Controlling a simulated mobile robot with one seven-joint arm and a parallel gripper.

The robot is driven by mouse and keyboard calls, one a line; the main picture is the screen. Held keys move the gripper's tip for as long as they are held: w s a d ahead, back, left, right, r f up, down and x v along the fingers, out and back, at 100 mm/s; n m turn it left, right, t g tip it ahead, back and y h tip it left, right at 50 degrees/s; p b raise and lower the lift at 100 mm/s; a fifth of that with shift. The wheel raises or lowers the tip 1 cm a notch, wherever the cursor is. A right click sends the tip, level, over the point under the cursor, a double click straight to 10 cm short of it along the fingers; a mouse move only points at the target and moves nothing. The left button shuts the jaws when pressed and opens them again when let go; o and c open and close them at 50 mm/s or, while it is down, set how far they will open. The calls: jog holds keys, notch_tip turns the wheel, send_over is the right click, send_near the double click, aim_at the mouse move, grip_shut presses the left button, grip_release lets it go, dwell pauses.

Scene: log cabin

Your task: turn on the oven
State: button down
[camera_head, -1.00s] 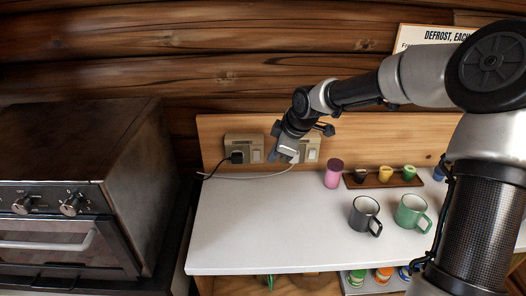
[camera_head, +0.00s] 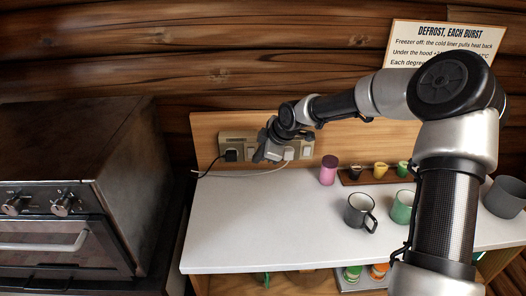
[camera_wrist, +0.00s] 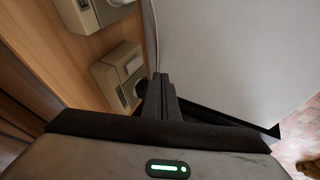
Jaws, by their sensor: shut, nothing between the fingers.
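The oven (camera_head: 62,160) is a dark metal toaster oven at the left, with round knobs (camera_head: 62,204) above its door handle (camera_head: 45,243). On the wooden backboard are two beige wall sockets. The left socket (camera_head: 237,140) holds a black plug (camera_head: 232,155) and has a rocker switch beside it. The right socket (camera_head: 305,139) has a pale plug and switch. My gripper (camera_head: 260,158) is shut and empty, in front of the board just right of the left socket's switch; contact cannot be told. The wrist view shows its closed fingers (camera_wrist: 160,95) beside a socket (camera_wrist: 118,75).
A white counter (camera_head: 260,220) lies below the sockets, its left part clear. A pink cup (camera_head: 328,170), a grey mug (camera_head: 358,211) and a green mug (camera_head: 401,207) stand on it. Small cups sit on a wooden tray (camera_head: 350,181). Cords run along the counter's back.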

aim_at(249, 156)
jog(key=w+a+f+p, duration=0.1)
jog(key=w+f, duration=0.2)
jog(key=w, duration=0.2)
jog(key=shift+w+a+f, duration=0.2)
jog(key=shift+w+f, duration=0.1)
jog(key=shift+w, duration=0.05)
jog(key=shift+w+f, duration=0.1)
jog(key=shift+w, duration=0.1)
jog(key=shift+r, duration=0.9)
